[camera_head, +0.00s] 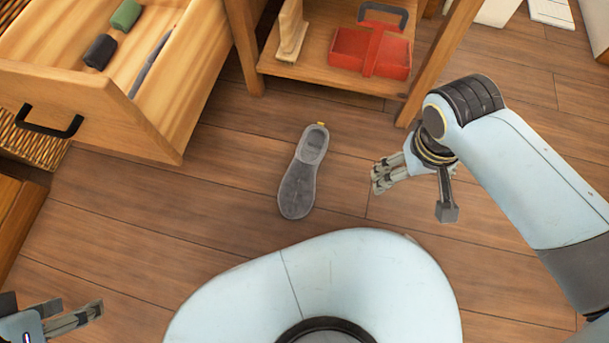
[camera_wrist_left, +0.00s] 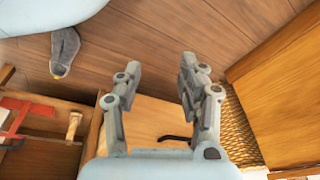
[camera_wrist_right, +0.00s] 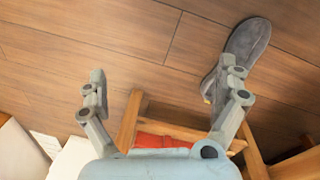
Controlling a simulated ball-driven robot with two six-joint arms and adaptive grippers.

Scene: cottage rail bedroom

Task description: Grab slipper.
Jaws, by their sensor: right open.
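A grey slipper (camera_head: 301,177) lies on the wooden floor in the middle of the head view, its yellow-tabbed end toward the shelf. It also shows in the left wrist view (camera_wrist_left: 65,48) and in the right wrist view (camera_wrist_right: 244,46), where a finger hides part of it. My right gripper (camera_head: 378,178) is open and empty, to the right of the slipper and apart from it. Its fingers also show in the right wrist view (camera_wrist_right: 165,90). My left gripper (camera_head: 98,311) is far from the slipper at the lower left. In the left wrist view its fingers (camera_wrist_left: 158,72) are apart and empty.
An open wooden drawer (camera_head: 130,115) with a dark roll and a green roll juts out at the upper left. A low shelf (camera_head: 325,78) at the back holds a red caddy (camera_head: 345,48) and a wooden bookend-like piece (camera_head: 290,35). Floor around the slipper is clear.

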